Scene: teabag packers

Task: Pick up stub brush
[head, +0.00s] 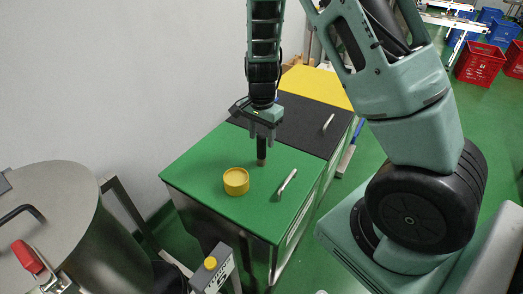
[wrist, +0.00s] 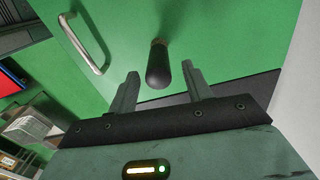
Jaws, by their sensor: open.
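The stub brush (head: 261,150) stands upright on the green cabinet top, a short dark cylinder with a lighter base. In the wrist view its dark rounded handle (wrist: 158,68) points towards the camera, between and slightly beyond my two fingertips. My gripper (head: 262,133) is open, with its fingers pointing down directly above the brush. The wrist view shows the two fingers (wrist: 160,78) apart, with the handle between them in the picture and no finger visibly touching it.
A yellow round container (head: 236,181) stands on the green top (head: 205,150) left of the brush. A metal handle (head: 287,184) lies to the right. Black and yellow cabinet tops (head: 318,88) are behind. A large metal drum (head: 50,200) stands at left.

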